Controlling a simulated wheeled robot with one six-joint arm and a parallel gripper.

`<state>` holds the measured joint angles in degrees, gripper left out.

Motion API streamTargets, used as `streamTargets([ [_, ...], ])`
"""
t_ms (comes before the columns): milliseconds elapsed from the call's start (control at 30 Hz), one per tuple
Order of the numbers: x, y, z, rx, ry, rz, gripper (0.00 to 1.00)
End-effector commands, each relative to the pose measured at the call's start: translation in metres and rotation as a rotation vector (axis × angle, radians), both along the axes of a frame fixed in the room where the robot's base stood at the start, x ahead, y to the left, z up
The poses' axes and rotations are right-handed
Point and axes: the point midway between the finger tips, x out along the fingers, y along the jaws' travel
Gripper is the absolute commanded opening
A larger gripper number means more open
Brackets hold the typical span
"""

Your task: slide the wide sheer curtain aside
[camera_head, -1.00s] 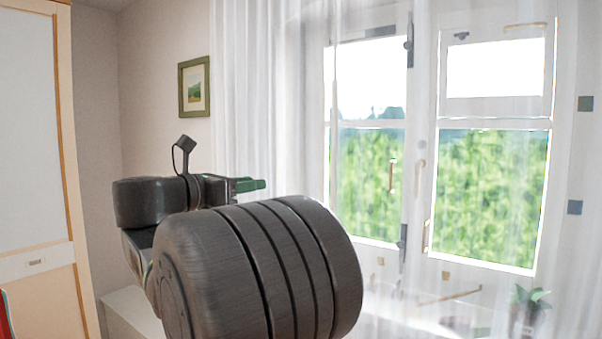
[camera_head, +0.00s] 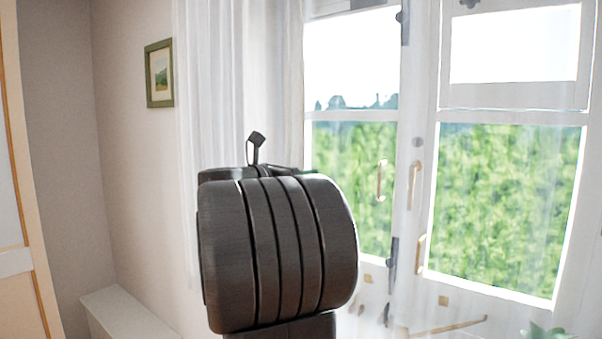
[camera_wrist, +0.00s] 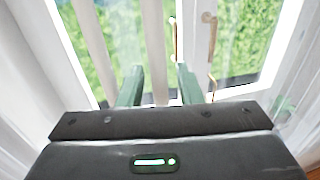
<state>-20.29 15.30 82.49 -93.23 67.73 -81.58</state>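The wide sheer curtain (camera_head: 212,90) hangs in pale folds at the left of the window and spreads thinly to the right, where I see the window through it. In the wrist view, whitish cloth (camera_wrist: 28,75) hangs at the left. My gripper (camera_wrist: 158,88) shows there with two green fingers apart, pointing toward the window. A pale vertical strip lies behind and between the fingers; I cannot tell whether it is a curtain fold or the window frame, or whether anything touches the fingers. In the head view my dark arm mostly hides the gripper.
The window (camera_head: 410,115) has brass handles (camera_head: 381,180) on its frame. A green-framed picture (camera_head: 159,73) hangs on the left wall. A low white ledge (camera_head: 120,312) stands below it. A plant (camera_head: 545,332) shows at the lower right.

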Motion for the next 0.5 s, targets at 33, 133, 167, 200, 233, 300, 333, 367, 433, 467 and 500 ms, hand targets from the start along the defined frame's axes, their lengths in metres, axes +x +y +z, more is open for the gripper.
streamTargets([
  [33, 0.0001, 0.0000, -0.0002, 0.000, 0.000, 0.000, 0.32],
  [133, 0.0001, 0.0001, -0.0002, 0.000, 0.000, 0.000, 0.30],
  [167, 0.0000, 0.0001, -0.0003, 0.000, 0.000, 0.000, 0.24],
  [200, 0.0000, 0.0001, -0.0003, 0.000, 0.000, 0.000, 0.16],
  [233, 0.0000, 0.0001, -0.0003, 0.000, 0.000, 0.000, 0.11],
  [300, 0.0000, 0.0001, -0.0002, 0.000, 0.000, 0.000, 0.00],
  [333, -0.0001, 0.0002, -0.0002, 0.000, 0.000, 0.000, 0.00],
  [367, -0.0001, 0.0002, -0.0002, 0.000, 0.000, 0.000, 0.00],
  [433, -0.0001, 0.0002, -0.0002, 0.000, 0.000, 0.000, 0.00],
  [467, -0.0001, 0.0001, -0.0002, 0.000, 0.000, 0.000, 0.00],
  [500, -0.0004, -0.0002, -0.0002, 0.000, 0.000, 0.000, 0.00],
])
